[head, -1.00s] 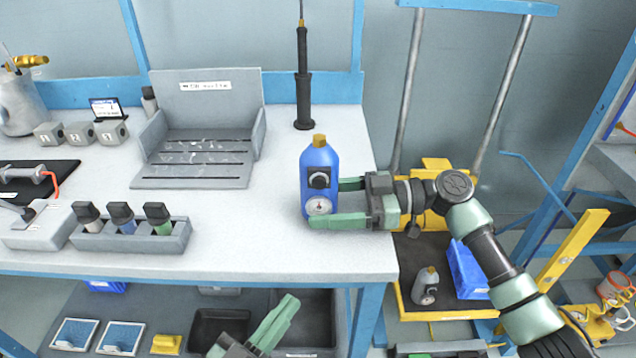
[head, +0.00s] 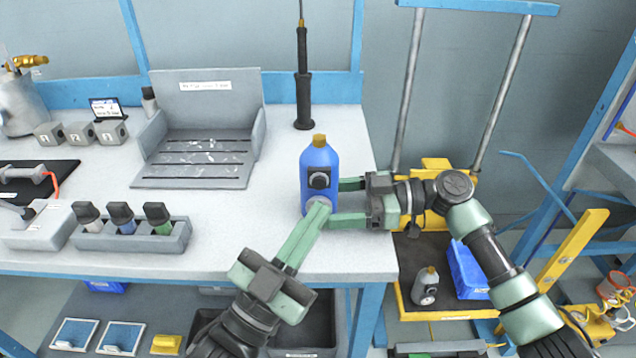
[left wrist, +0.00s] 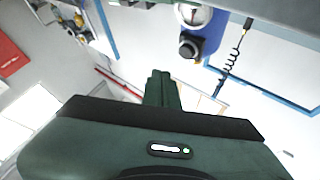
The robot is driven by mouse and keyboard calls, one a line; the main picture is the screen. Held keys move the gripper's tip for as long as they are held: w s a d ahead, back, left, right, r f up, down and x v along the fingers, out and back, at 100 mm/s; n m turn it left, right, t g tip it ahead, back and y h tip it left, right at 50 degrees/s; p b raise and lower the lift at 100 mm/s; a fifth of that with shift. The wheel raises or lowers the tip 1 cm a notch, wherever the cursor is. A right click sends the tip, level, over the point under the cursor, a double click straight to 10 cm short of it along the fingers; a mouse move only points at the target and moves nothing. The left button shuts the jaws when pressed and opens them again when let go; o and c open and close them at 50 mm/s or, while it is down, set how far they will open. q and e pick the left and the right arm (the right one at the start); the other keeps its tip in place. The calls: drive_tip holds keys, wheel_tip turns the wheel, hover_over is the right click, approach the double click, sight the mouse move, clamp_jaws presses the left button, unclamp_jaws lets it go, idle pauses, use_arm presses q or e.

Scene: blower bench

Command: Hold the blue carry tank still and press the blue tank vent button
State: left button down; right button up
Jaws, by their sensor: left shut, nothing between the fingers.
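The blue carry tank (head: 318,160) stands upright near the bench's right edge, with a brass-coloured cap. Its front has a black round knob, seemingly the vent button (head: 319,180), above a dial gauge. Fingertips mostly cover the gauge in the head view; it shows in the left wrist view (left wrist: 193,15), beside the black knob (left wrist: 188,48). My right gripper (head: 340,203) has one finger behind the tank and one across its lower front, gripping it. My left gripper (head: 320,206) is shut and empty, its tips overlapping the gauge below the knob; I cannot tell whether they touch.
A black antenna-like rod (head: 303,90) stands behind the tank. A grey slotted tray (head: 190,182) and a holder with several capped bottles (head: 140,238) occupy the bench to the left. The bench surface between the holder and tank is clear.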

sight(314, 200)
use_arm(q)
drive_tip(key=shift+w, duration=1.85)
drive_tip(key=shift+w, duration=0.15)
idle(0.5)
drive_tip(key=shift+w, duration=0.3)
drive_tip(key=shift+s, duration=0.55)
drive_tip(key=s, duration=0.5)
drive_tip(key=shift+s, duration=0.4)
